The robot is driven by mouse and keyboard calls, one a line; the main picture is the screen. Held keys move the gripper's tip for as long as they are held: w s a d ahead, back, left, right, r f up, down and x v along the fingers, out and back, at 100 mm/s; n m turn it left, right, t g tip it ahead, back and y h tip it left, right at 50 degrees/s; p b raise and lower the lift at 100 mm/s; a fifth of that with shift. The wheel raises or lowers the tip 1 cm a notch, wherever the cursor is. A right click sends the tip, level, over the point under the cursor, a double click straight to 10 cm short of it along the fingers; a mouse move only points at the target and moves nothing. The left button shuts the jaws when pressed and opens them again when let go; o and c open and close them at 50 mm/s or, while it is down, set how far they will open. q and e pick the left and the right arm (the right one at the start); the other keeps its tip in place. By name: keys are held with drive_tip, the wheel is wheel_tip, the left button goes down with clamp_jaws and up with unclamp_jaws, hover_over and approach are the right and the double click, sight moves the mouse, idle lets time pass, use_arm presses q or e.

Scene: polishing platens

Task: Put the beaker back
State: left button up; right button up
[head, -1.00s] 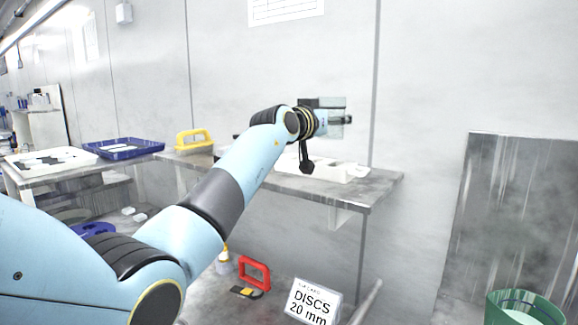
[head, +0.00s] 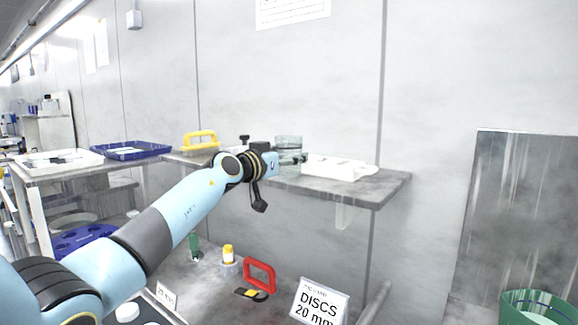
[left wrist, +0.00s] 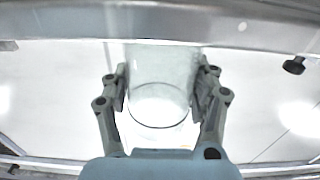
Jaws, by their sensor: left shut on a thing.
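The beaker (left wrist: 160,85) is clear glass. In the left wrist view it sits between the two fingers of my left gripper (left wrist: 162,92), which is shut on it. In the head view the beaker (head: 289,143) shows at the end of my left arm, by the wall shelf, just left of a white tray. My left gripper (head: 285,156) is partly hidden there by my own wrist. I cannot tell whether the beaker touches the shelf (head: 385,188). My right gripper is not in view.
The white tray (head: 340,168) stands close to the right of the beaker. A yellow-handled thing (head: 201,141) is on the shelf to the left. Below are a red frame-shaped handle (head: 260,274) and a DISCS sign (head: 319,303). A green bin (head: 535,308) stands at lower right.

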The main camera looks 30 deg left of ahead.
use_arm(q)
drive_tip(key=shift+f, duration=0.35)
drive_tip(key=o, duration=1.4)
